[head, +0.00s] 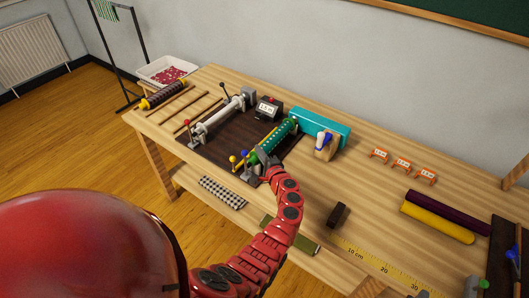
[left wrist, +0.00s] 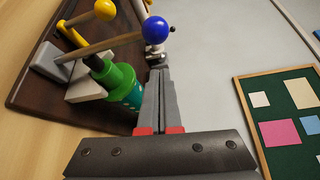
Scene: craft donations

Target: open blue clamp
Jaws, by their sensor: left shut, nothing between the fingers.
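In the left wrist view the blue knob (left wrist: 155,30) sits just beyond my fingertips, on a thin rod. The lower part of the clamp is partly hidden by my fingers. My left gripper (head: 262,157) is shut and empty, close beside the blue knob; I cannot tell whether it touches. Its closed fingers also show in the left wrist view (left wrist: 160,72). My right gripper is not in view.
A green roller (head: 272,143) with a green end cap (left wrist: 115,78) lies right beside my left gripper. A teal box (head: 325,127) lies behind.

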